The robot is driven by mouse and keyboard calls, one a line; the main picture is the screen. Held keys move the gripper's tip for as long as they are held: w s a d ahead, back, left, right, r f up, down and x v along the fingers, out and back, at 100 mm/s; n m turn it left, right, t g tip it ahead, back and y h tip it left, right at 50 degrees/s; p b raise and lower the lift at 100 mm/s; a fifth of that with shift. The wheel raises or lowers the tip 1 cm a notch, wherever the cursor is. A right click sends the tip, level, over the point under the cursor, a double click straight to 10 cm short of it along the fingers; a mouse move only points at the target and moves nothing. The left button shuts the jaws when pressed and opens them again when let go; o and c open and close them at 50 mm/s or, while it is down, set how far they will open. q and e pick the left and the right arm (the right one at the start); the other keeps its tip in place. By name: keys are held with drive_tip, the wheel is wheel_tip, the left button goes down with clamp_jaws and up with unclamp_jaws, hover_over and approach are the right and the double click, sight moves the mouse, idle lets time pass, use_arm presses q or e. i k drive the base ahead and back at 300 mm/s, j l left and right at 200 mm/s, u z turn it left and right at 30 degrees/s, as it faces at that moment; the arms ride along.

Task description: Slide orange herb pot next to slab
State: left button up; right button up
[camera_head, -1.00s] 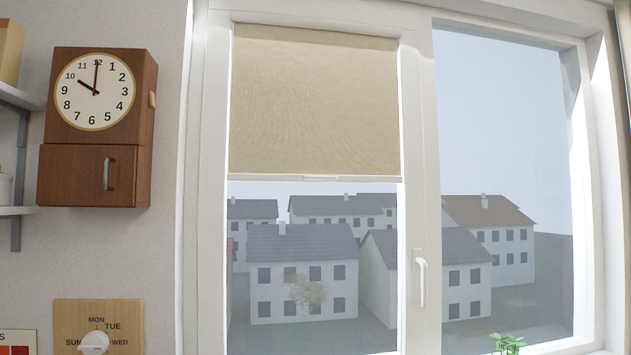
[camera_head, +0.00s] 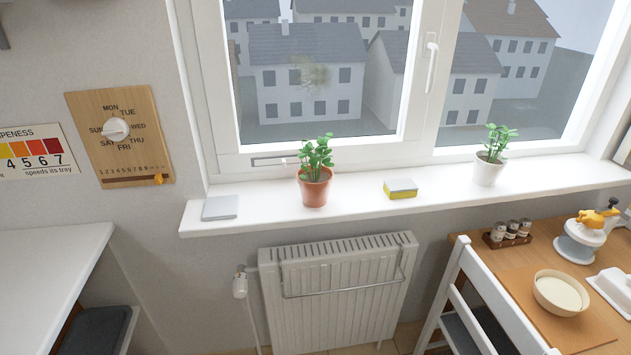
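The orange herb pot (camera_head: 314,190) stands upright on the white windowsill with a leafy green plant in it. A flat light-grey slab (camera_head: 220,207) lies at the left end of the sill. A clear stretch of sill separates the pot from the slab. Neither of my grippers shows in the head view.
A yellow and grey sponge-like block (camera_head: 400,188) and a white herb pot (camera_head: 488,169) stand further right on the windowsill (camera_head: 262,212). A radiator (camera_head: 335,290) is below the sill. A wooden-topped cart (camera_head: 488,262) with a bowl (camera_head: 560,293) stands at right, a white counter (camera_head: 45,270) at left.

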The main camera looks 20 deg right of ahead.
sight(314, 180)
drive_tip(key=i+z, duration=0.15)
drive_tip(key=z, duration=0.6)
